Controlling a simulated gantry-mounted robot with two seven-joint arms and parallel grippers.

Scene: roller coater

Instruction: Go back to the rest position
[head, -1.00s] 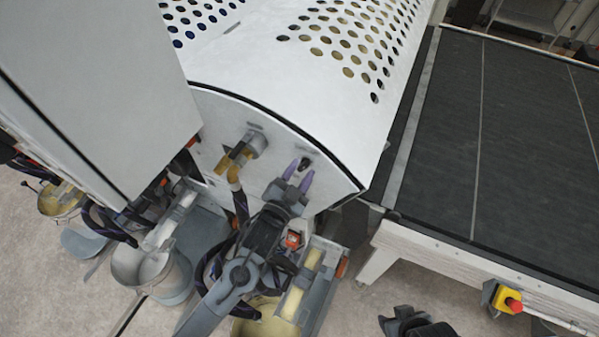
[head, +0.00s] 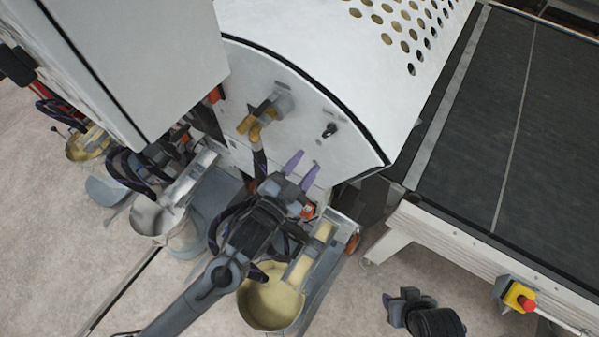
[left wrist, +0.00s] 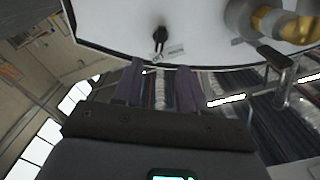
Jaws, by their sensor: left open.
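My left gripper (head: 302,170) is open, its two purple fingers apart with nothing between them. It is just below the black knob (head: 329,131) on the white end panel (head: 290,110) of the roller coater, clear of the knob. In the left wrist view, the purple fingers (left wrist: 160,88) point toward the panel, and the black knob (left wrist: 159,38) stands beyond their tips. A dark gripper part, probably my right gripper (head: 408,307), shows at the bottom of the head view; its fingers cannot be made out.
A yellow-handled valve (head: 262,117) juts from the panel left of the knob. A yellowish bucket (head: 270,305) and a grey bucket (head: 158,222) stand on the floor below. The dark conveyor (head: 550,140) is at right, with a red emergency button (head: 520,297) on its frame.

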